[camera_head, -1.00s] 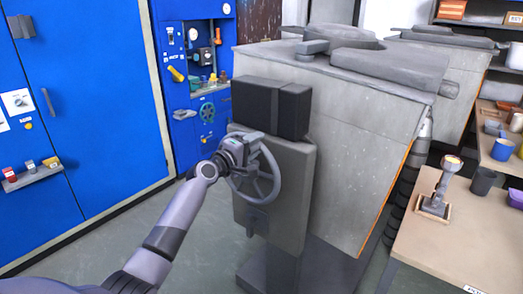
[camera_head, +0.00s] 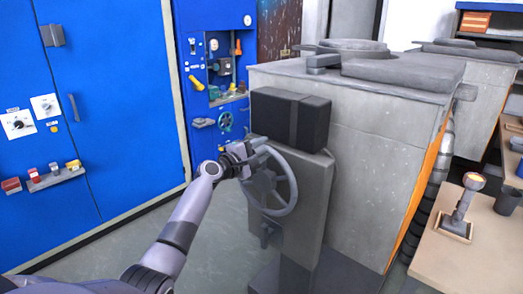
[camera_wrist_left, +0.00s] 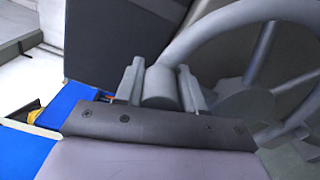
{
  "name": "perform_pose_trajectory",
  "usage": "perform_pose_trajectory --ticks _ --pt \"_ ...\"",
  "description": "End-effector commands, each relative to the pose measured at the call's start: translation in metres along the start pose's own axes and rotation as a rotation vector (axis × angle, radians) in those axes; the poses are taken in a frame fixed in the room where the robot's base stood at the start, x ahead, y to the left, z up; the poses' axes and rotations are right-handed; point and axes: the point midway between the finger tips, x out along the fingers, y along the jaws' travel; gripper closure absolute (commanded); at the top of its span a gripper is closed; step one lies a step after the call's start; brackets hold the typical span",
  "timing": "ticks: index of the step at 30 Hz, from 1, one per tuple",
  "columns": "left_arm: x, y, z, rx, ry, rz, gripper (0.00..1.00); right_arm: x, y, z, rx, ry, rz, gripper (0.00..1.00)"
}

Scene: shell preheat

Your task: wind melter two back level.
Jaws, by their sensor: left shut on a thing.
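A grey handwheel (camera_head: 267,184) sits on a grey gearbox post (camera_head: 310,195) in front of a big grey melter (camera_head: 380,140). The melter body leans relative to its post, its right edge slanting, with an orange strip along it. I see no label saying it is melter two. My left gripper (camera_head: 250,154) is shut on the handwheel at its upper left. In the left wrist view the two fingers (camera_wrist_left: 160,85) close around a short grey cylinder, with the wheel's rim and spokes (camera_wrist_left: 235,45) to the right. My right gripper is not in view.
Another grey melter (camera_head: 492,85) stands behind at the right. A tan table (camera_head: 470,265) with a small device (camera_head: 460,212) and a dark cup (camera_head: 507,201) is at right. Blue cabinets (camera_head: 110,120) stand at left. Grey floor lies open between them.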

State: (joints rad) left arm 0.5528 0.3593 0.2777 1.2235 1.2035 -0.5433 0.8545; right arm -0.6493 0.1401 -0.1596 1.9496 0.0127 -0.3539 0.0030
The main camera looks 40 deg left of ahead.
Motion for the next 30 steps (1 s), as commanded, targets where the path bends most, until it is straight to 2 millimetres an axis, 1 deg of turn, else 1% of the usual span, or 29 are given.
perform_pose_trajectory --ticks 1,6,7,8,17,20,23,30 --pt "0.001 0.007 0.002 -0.018 -0.005 0.015 1.00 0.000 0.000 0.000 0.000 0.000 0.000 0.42" --pt "0.001 0.008 0.002 -0.017 -0.004 0.017 1.00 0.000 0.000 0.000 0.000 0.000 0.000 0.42" --pt "0.001 0.008 0.002 -0.017 -0.004 0.017 0.52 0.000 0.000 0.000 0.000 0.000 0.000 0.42" --pt "0.001 0.008 0.002 -0.017 -0.004 0.017 0.42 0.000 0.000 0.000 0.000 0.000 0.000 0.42" --pt "0.000 0.004 0.000 -0.010 -0.001 0.009 0.42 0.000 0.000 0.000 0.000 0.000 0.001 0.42" --pt "-0.003 0.004 0.000 -0.008 0.000 0.008 0.42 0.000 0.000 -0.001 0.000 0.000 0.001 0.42" --pt "-0.011 0.003 0.000 -0.007 0.000 0.007 0.42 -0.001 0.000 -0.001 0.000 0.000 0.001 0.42" --pt "-0.041 0.003 0.001 -0.008 -0.002 0.008 0.42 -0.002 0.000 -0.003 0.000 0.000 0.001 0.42"
